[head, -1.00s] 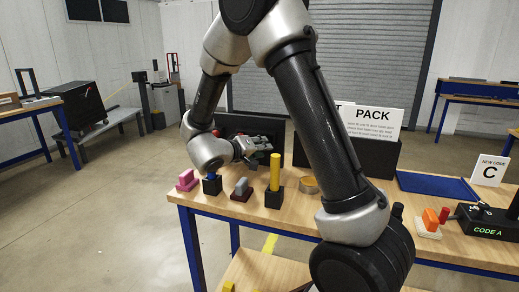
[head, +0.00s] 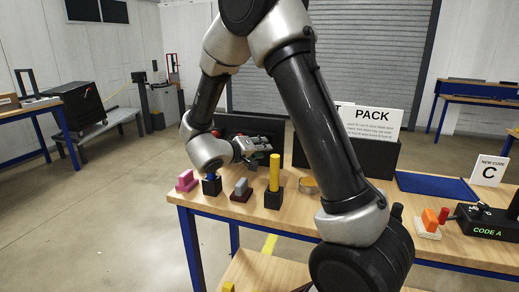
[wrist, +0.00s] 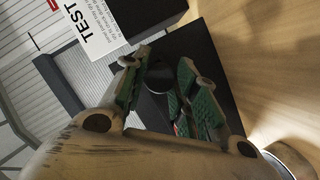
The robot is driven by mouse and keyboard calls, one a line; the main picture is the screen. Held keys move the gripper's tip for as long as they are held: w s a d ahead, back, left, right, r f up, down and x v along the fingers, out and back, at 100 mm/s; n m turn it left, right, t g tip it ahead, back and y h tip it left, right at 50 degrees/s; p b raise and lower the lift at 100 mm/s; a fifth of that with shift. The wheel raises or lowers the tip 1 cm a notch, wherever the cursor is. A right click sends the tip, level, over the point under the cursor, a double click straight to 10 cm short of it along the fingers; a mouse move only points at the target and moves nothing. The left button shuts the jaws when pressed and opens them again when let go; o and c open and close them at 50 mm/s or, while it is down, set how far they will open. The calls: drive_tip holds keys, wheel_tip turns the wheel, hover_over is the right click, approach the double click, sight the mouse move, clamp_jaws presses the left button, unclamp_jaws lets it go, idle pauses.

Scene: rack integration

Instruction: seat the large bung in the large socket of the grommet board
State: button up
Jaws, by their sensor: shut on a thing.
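My gripper (wrist: 160,88) is shut on a dark round piece, which I take for the large bung (wrist: 158,74); green pads lie on either side of it. In the head view my gripper (head: 258,150) is low over the back of the wooden table, beyond the row of small blocks. A black flat surface (wrist: 206,52), which looks like the grommet board, lies behind the bung in the wrist view. The large socket cannot be made out. I cannot tell whether the bung touches the board.
Pink (head: 187,181), blue-topped (head: 211,186), grey (head: 241,188) and yellow (head: 274,173) pieces stand along the front edge. A brass-coloured ring (head: 308,185) is to their right, by the black PACK box (head: 378,157). A blue mat (head: 436,187) lies further right.

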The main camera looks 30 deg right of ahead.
drive_tip(key=shift+w+d, duration=1.4)
drive_tip(key=shift+d, duration=0.05)
idle(0.4)
drive_tip(key=o, duration=1.1)
drive_tip(key=v, duration=1.2)
